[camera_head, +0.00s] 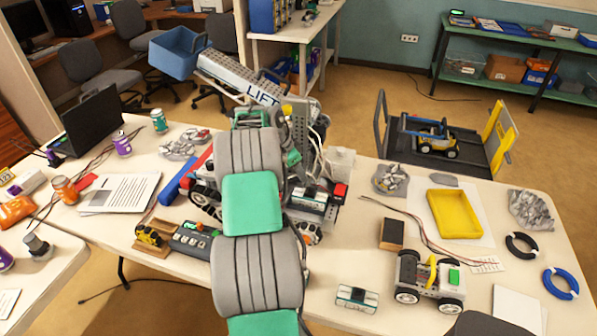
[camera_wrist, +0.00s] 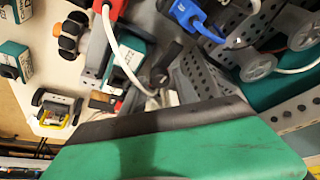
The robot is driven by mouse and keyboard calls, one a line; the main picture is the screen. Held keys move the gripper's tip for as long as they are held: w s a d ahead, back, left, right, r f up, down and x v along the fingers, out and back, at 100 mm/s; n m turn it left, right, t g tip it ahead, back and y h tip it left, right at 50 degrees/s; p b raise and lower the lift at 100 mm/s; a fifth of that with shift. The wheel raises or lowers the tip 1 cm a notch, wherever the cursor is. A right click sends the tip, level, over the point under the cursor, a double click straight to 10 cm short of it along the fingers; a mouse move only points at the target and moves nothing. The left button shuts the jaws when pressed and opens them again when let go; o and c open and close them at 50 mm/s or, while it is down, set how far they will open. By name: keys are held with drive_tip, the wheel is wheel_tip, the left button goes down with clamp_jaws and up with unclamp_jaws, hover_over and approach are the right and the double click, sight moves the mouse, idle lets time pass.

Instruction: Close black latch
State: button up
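A small black lever (camera_wrist: 167,62), which looks like the black latch, shows in the wrist view near the middle. It stands at a slant beside a grey perforated metal piece (camera_wrist: 200,78). I cannot tell how far it is from being closed. In the head view my arm covers this spot on the machine. A green and black part of my gripper (camera_wrist: 165,135) fills the bottom of the wrist view, below the lever. No fingertips show clearly, and I cannot tell whether it touches anything.
In the head view a yellow tray (camera_head: 456,214), a wheeled robot (camera_head: 430,280) and a battery-like block (camera_head: 356,298) stand right of my arm.

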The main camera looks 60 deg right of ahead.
clamp_jaws()
drive_tip(key=shift+f+n+b, duration=0.1)
drive_tip(key=shift+n+b, duration=0.2)
drive_tip(key=shift+b, duration=0.05)
drive_tip(key=n+t+b, duration=0.1)
drive_tip(key=n+b, duration=0.1)
drive_tip(key=b, duration=0.1)
drive_tip(key=shift+s+f+h, duration=0.1)
drive_tip(key=shift+h, duration=0.2)
drive_tip(key=n+b, duration=0.1)
drive_tip(key=n, duration=0.1)
drive_tip(key=n+t+b, duration=0.1)
drive_tip(key=n, duration=0.1)
drive_tip(key=shift+s+a+t+b, duration=0.1)
drive_tip(key=shift+s+t+b, duration=0.05)
drive_tip(key=shift+t+b, duration=0.15)
drive_tip(key=n+t+b, duration=0.1)
drive_tip(key=n, duration=0.1)
drive_tip(key=n+t+b, duration=0.1)
drive_tip(key=n, duration=0.2)
drive_tip(key=shift+s, duration=0.2)
drive_tip(key=n+t+y, duration=0.1)
drive_tip(key=n, duration=0.5)
drive_tip(key=shift+s+r+t+y, duration=0.1)
drive_tip(key=shift+r+t+y, duration=0.1)
drive_tip(key=shift+t+y, duration=0.2)
drive_tip(key=shift+n, duration=0.3)
drive_tip(key=shift+o, duration=1.7)
unclamp_jaws()
